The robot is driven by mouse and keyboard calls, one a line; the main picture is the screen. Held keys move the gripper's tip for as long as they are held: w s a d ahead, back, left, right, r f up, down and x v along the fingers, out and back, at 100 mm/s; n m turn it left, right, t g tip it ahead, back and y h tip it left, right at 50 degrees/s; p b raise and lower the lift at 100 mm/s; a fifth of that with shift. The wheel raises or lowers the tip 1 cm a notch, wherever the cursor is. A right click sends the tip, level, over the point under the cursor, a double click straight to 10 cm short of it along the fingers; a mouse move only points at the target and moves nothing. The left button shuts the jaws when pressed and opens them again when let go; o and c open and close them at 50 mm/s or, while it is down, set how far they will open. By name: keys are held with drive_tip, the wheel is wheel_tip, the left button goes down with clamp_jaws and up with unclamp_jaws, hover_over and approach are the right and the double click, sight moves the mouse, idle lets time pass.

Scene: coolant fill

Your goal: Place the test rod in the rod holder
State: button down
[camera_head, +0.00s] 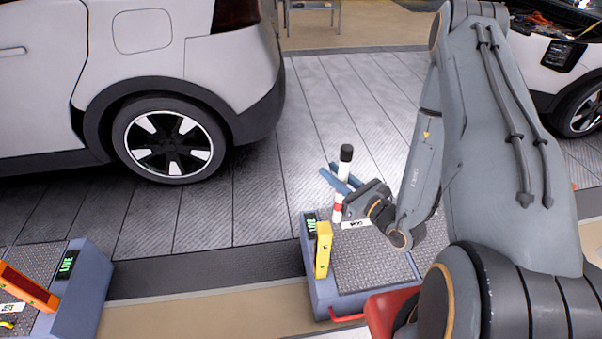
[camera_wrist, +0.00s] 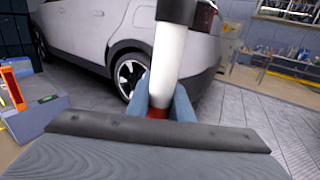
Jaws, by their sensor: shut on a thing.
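The test rod (camera_head: 345,165) is white with a black top and a red band near its lower end. It stands nearly upright, leaning slightly, over the right-hand cart. My gripper (camera_head: 339,179) is shut on it, with blue fingers on both sides. In the wrist view the rod (camera_wrist: 168,55) rises between the fingers (camera_wrist: 165,100), its red band low between them. Its lower tip is hidden there. In the head view the tip is near the cart's back edge, and I cannot tell whether it touches anything. I cannot clearly make out a rod holder.
The right-hand cart (camera_head: 375,262) has a ribbed top, a small white label, a green display and a yellow upright block (camera_head: 323,250). Another cart (camera_head: 85,290) with an orange block stands at left. A silver car (camera_head: 140,60) stands behind; grey floor lies between.

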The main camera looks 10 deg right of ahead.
drive_tip(key=shift+w+f, duration=0.1)
drive_tip(key=w+a+f+n+g+y+b, duration=0.1)
drive_tip(key=w+f+n+g+y+b, duration=0.5)
drive_tip(key=b, duration=1.8)
drive_tip(key=w+a+f+n+g+y+b, duration=0.25)
drive_tip(key=w+f+b, duration=0.75)
drive_tip(key=b, duration=1.3)
wheel_tip(320, 180, down, 30)
drive_tip(key=s+b, duration=0.2)
drive_tip(key=b, duration=0.6)
drive_tip(key=shift+d+m+h, duration=0.35)
drive_tip(key=shift+s+g, duration=0.1)
drive_tip(key=shift+g, duration=0.15)
drive_tip(key=c, duration=1.6)
unclamp_jaws()
drive_tip(key=shift+f, duration=0.15)
